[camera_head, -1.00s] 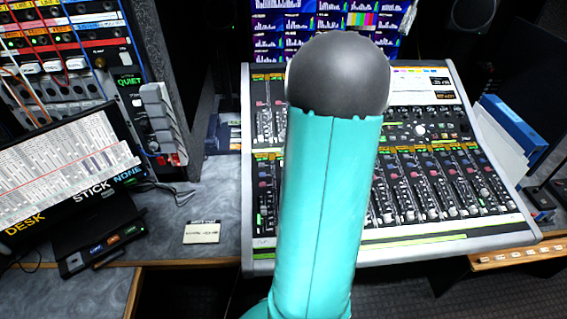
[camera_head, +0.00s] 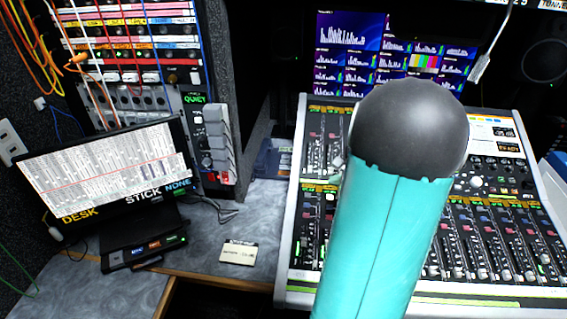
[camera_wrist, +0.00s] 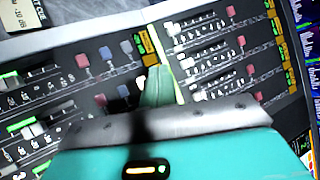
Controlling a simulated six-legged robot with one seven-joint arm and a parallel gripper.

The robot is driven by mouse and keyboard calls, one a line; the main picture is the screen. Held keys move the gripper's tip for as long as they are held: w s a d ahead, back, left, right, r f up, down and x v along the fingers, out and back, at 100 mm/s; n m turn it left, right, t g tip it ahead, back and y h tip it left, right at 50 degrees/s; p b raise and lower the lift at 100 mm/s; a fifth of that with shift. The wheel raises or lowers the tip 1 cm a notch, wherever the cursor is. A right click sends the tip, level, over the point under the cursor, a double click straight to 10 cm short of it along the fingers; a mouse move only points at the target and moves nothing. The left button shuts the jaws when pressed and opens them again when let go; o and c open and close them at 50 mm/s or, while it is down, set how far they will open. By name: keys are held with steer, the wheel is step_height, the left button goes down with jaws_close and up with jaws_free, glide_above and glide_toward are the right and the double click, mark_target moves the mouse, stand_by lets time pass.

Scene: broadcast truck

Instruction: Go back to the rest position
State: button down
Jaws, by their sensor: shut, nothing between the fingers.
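My gripper (camera_wrist: 160,84) shows in the wrist view as narrow fingers closed together, with nothing seen between them. It is over the mixing console (camera_wrist: 60,105), whose faders and buttons fill most of that view. I cannot tell whether it touches the panel. In the head view my teal arm with its dark rounded joint rises in front of the mixing console (camera_head: 300,262) and hides part of it. The gripper cannot be made out there.
A monitor (camera_head: 340,50) with colored graphs stands behind the console. At left are a tilted laptop-like screen (camera_head: 100,170), a patch panel (camera_head: 130,45) with cables and a small card (camera_head: 239,252) on the grey desk (camera_head: 262,205). A thin metal arm (camera_head: 485,65) hangs at upper right.

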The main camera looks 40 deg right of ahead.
steer(key=w+a+r+n+g+y, duration=0.1)
steer(key=w+a+r+n+y, duration=0.2)
steer(key=a, duration=0.5)
steer(key=w+a+r+n+g, duration=0.1)
steer(key=a+r+n, duration=0.2)
steer(key=a+n, duration=0.45)
steer(key=w+a+r+n+y, duration=0.2)
steer(key=a+r+n, duration=0.15)
steer(key=a, duration=0.55)
steer(key=s+a+r+n+g+h, duration=0.1)
steer(key=s+a+r+n, duration=0.2)
steer(key=s+a+n, duration=0.3)
steer(key=s+a+r+n+g+h, duration=0.1)
steer(key=s+a+r+n, duration=0.2)
steer(key=s+a+n, duration=0.3)
steer(key=a+n, duration=0.2)
steer(key=a, duration=0.2)
steer(key=shift+a+g+h, duration=0.3)
steer(key=shift+a+h, duration=0.05)
steer(key=shift+h, duration=0.05)
steer(key=shift+s+d, duration=0.15)
